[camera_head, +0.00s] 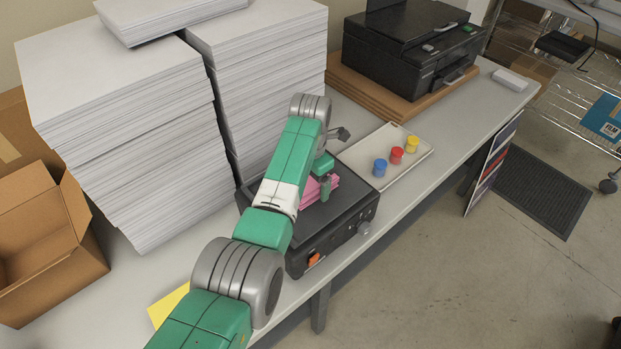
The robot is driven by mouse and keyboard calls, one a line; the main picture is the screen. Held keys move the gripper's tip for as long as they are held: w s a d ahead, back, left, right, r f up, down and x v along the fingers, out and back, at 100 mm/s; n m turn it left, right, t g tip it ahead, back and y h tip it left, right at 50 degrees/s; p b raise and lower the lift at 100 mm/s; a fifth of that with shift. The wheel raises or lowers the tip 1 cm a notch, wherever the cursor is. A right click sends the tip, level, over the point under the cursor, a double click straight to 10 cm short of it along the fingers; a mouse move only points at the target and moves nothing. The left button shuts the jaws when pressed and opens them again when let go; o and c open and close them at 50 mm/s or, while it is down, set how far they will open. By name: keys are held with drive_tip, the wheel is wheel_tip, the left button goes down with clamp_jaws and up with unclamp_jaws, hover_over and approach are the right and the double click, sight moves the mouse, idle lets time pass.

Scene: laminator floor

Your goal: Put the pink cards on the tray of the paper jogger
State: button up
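The pink cards (311,194) show as a small stack at the top of a black machine with knobs, which looks like the paper jogger (342,232). My arm crosses in front and hides part of the cards and much of the machine's flat top tray (345,198). My gripper (324,189) points down at the cards, with a green finger in front of them. Its other finger is hidden, so I cannot tell whether it grips them. I also cannot tell whether the cards rest on the tray or are just above it.
Tall white paper stacks (125,120) stand behind and left. A shallow cream tray (358,154) with blue, red and yellow pots lies right of the machine. A black printer (410,50) sits farther back. A cardboard box (45,240) is at left. The bench's front edge runs close by.

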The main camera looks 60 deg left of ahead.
sight(311, 179)
wheel_tip(311, 179, up, 12)
drive_tip(key=p, duration=0.1)
drive_tip(key=shift+r, duration=0.15)
idle(0.3)
drive_tip(key=w+d+r+m+t+y, duration=0.25)
drive_tip(key=w+d+m, duration=0.2)
drive_tip(key=w, duration=0.25)
drive_tip(key=w+d+r+m+t+y, duration=0.2)
drive_tip(key=w+d+r+m+t, duration=0.15)
drive_tip(key=w+m, duration=0.3)
drive_tip(key=w+d+r+m+t+y, duration=0.1)
drive_tip(key=w+d+r+m+t, duration=0.2)
drive_tip(key=d+r+m, duration=0.4)
drive_tip(key=w+d+r+m+t, duration=0.3)
drive_tip(key=d+r+t, duration=0.15)
drive_tip(key=d, duration=0.45)
drive_tip(key=s+d+r+m+t+h, duration=0.1)
drive_tip(key=s+d+r+m+t, duration=0.2)
drive_tip(key=d+r+m, duration=0.4)
drive_tip(key=s+d+r+m+t, duration=0.2)
drive_tip(key=s+d+r+t, duration=0.15)
drive_tip(key=d, duration=0.55)
drive_tip(key=s+d+r+m+t+h, duration=0.4)
drive_tip(key=s+d+r+m, duration=0.4)
drive_tip(key=s, duration=0.5)
drive_tip(key=shift+s+d+r+m+t, duration=0.25)
drive_tip(key=shift+d+r+m+t, duration=0.2)
drive_tip(key=shift+d+r, duration=0.55)
